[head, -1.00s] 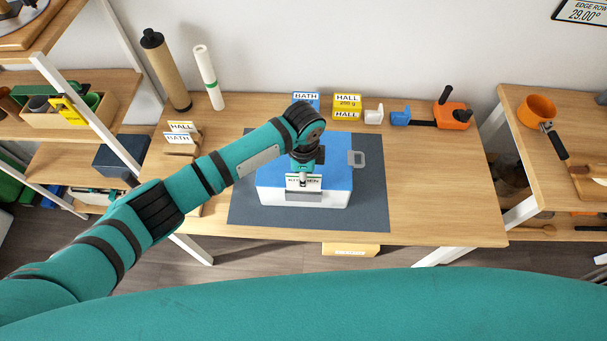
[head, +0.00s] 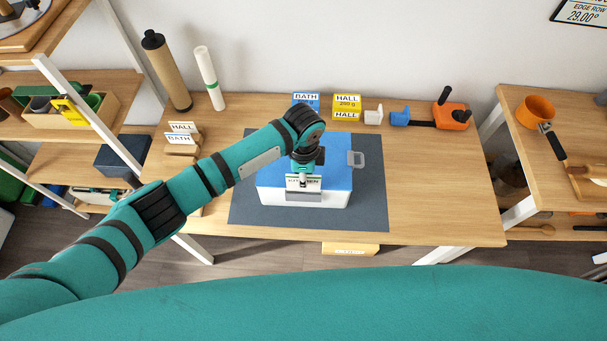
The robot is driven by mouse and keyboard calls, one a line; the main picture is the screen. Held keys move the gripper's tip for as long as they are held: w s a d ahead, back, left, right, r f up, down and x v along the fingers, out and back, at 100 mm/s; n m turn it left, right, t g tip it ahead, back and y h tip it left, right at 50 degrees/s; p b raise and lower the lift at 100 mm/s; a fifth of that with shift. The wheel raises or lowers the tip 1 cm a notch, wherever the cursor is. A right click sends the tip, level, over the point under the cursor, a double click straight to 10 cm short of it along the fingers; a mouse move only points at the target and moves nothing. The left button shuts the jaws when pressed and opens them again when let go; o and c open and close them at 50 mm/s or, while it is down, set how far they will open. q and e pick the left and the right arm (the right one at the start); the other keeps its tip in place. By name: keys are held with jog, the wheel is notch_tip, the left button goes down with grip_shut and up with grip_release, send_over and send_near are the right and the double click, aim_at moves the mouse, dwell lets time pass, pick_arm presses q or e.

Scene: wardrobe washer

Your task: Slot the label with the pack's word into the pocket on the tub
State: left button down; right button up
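The tub (head: 331,196) has a blue lid and a white body and stands on a dark mat. A grey pocket (head: 304,198) is on its front face. My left gripper (head: 303,178) is over the tub's front edge, shut on a white label (head: 315,182) that appears to read KITCHEN. The label is just above or at the pocket; I cannot tell whether its lower edge is inside. HALL (head: 182,127) and BATH (head: 178,139) labels stand in a wooden holder at the left. A blue BATH pack (head: 306,101) and a yellow HALL pack (head: 346,107) stand behind. My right gripper is not in view.
The dark mat (head: 250,211) lies on the wooden table. A white piece (head: 374,115), a blue piece (head: 400,118) and an orange tool (head: 453,116) are along the back. Two rolls stand at the back left. The table's right side is clear.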

aim_at(304, 191)
pick_arm(q)
jog(key=shift+f+b, duration=1.7)
jog(key=shift+f, duration=0.8)
jog(key=shift+r, duration=0.15)
jog(key=shift+r+p, duration=2.15)
jog(key=shift+p, duration=0.2)
jog(key=shift+p, duration=0.3)
jog(key=shift+f+b, duration=1.65)
jog(key=shift+f, duration=0.65)
jog(key=c, duration=1.4)
grip_release()
